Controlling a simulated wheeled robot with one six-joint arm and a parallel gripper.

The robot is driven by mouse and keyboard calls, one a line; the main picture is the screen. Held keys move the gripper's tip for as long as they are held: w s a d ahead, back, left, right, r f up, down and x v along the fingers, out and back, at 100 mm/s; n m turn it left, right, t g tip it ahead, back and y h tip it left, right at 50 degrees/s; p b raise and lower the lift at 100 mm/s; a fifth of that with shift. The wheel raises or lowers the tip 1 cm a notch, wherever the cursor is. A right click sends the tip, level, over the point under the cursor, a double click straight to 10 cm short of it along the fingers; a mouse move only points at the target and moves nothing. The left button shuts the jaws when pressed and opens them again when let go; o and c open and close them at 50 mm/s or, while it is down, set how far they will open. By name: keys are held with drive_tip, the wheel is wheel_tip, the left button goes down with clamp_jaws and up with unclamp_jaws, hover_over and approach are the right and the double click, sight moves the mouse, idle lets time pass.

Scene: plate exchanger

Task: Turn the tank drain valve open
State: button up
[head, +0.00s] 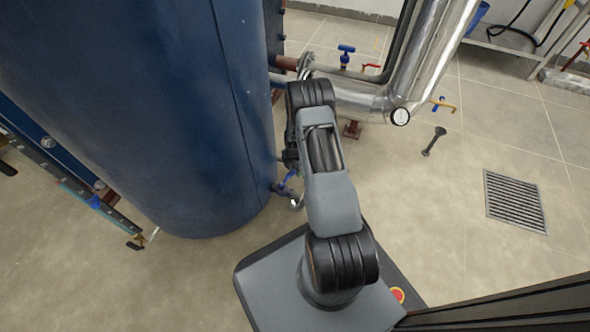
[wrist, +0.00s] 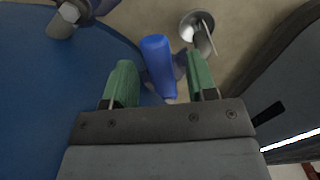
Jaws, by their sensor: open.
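The tank drain valve's blue lever handle (wrist: 158,62) shows in the wrist view between the two green fingers of my gripper (wrist: 162,82). My gripper is open, with a finger on each side of the handle and visible gaps. In the head view the blue handle (head: 287,182) is small, low at the right side of the blue tank (head: 150,110), next to my arm. A metal outlet (head: 296,203) curves below it. The outlet's open mouth (wrist: 196,24) shows beyond the fingers in the wrist view. My gripper is mostly hidden behind my arm in the head view.
The tank wall (wrist: 60,120) is close at the left of my gripper.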

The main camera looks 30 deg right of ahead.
drive_tip(key=shift+c, duration=0.5)
clamp_jaws()
